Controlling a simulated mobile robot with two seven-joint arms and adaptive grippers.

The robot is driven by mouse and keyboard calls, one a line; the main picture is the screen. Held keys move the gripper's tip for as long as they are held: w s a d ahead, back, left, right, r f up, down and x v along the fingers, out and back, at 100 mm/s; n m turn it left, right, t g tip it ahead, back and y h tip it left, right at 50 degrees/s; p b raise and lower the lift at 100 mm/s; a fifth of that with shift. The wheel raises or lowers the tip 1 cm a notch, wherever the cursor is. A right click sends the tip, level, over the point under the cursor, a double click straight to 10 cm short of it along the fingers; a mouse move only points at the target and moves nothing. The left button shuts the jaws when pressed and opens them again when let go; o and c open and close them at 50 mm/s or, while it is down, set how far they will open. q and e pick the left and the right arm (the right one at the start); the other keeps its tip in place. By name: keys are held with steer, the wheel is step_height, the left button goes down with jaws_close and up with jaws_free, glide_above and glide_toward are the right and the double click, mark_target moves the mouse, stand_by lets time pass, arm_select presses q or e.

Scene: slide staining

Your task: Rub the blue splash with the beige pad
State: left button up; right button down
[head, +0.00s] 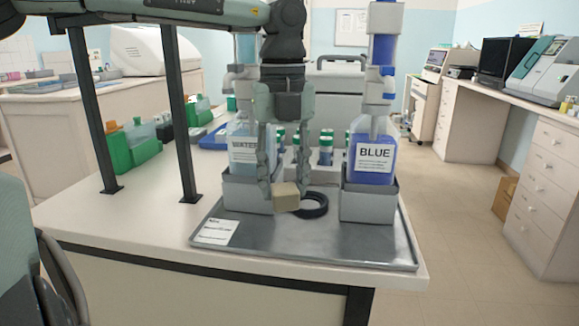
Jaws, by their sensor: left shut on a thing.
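My left gripper (283,182) hangs from above, over the metal tray, with its fingers pointing down. It is shut on the beige pad (286,197), a small block between the fingertips. The pad is low over the tray; I cannot tell whether it touches the surface. No blue splash can be made out on the tray; the gripper and pad hide part of it. My right gripper is not in view.
The metal tray (305,248) holds a WATER bottle (243,150), a BLUE bottle (372,160) in a grey holder, and a dark ring (314,206) just right of the pad. Green-capped vials (326,150) stand behind. The tray's front is clear except for a label (216,232).

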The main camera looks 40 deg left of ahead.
arm_select(q)
steer(key=shift+r, duration=1)
steer(key=shift+f, duration=0.1)
